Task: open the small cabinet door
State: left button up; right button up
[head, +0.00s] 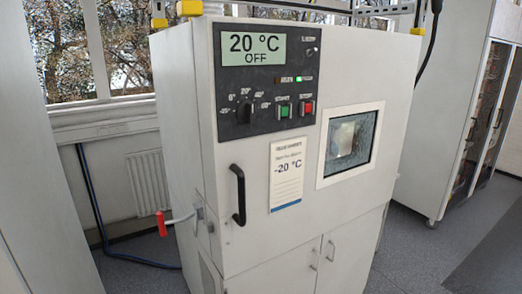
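A white test cabinet (290,222) stands in the middle of the head view. Its large upper door has a black vertical handle (238,195) at left and a square window (349,143). Below it are two small cabinet doors, a left one (275,275) and a right one (352,250). Both look shut. Their small metal handles, a left one (315,263) and a right one (331,250), sit near the seam between them. The lower parts of these doors are cut off by the frame. Neither of my grippers is in view.
A lever with a red grip (162,223) sticks out left of the cabinet. A control panel (267,77) reads 20 °C OFF. A glass-fronted cabinet (480,120) stands at right. Grey floor (425,250) is free between them. A blue hose (100,215) runs along the left.

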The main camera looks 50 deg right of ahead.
aim_at(369, 75)
jog(key=z, duration=2.1)
